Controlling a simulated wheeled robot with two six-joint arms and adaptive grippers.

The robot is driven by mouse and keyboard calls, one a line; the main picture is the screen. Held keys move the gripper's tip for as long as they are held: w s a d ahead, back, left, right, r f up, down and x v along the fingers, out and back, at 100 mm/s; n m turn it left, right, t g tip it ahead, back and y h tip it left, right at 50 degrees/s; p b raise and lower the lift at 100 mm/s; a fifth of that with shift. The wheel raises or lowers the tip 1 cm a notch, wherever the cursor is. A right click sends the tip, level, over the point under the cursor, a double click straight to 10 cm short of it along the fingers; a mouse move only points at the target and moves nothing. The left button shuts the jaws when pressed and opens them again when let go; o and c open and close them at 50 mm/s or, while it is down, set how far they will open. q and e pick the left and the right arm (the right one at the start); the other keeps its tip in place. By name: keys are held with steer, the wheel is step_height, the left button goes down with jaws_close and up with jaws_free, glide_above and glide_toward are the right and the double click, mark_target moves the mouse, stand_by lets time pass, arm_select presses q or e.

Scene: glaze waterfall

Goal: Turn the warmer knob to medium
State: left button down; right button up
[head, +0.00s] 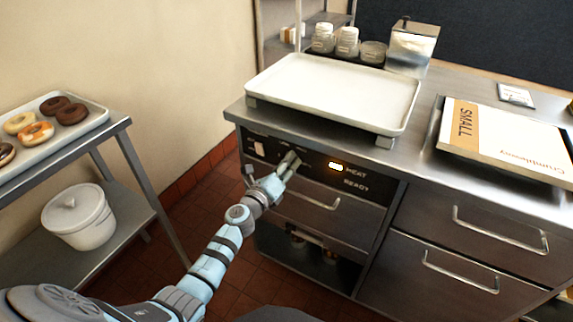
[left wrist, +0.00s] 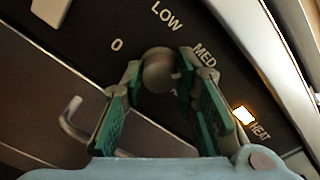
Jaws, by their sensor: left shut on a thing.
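The warmer knob (left wrist: 158,72) is a round grey-brown knob on the dark control panel, with the marks 0, LOW and MED around it in the left wrist view. A further mark below it is mostly hidden. My left gripper (left wrist: 160,80) has its green-padded fingers on either side of the knob and is shut on it. In the head view the left gripper (head: 288,165) reaches the panel under the counter and hides the knob. I cannot make out which mark the knob points to. The HEAT light (head: 335,167) glows amber. My right gripper is not in view.
A white rocker switch (head: 259,148) sits left of the knob. A drawer handle (head: 307,194) is just below the panel. An empty tray (head: 335,95) stands on the counter above. A cart with donuts (head: 35,131) and a white lidded pot (head: 78,216) stands at left.

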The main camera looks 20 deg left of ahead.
arm_select(q)
steer(key=shift+m, duration=0.3)
steer(key=c, duration=1.2)
jaws_free()
steer(key=shift+c, duration=0.2)
steer(key=shift+s, duration=0.1)
steer(key=s, duration=1.2)
steer(key=shift+a, duration=0.45)
steer(key=shift+w, duration=0.1)
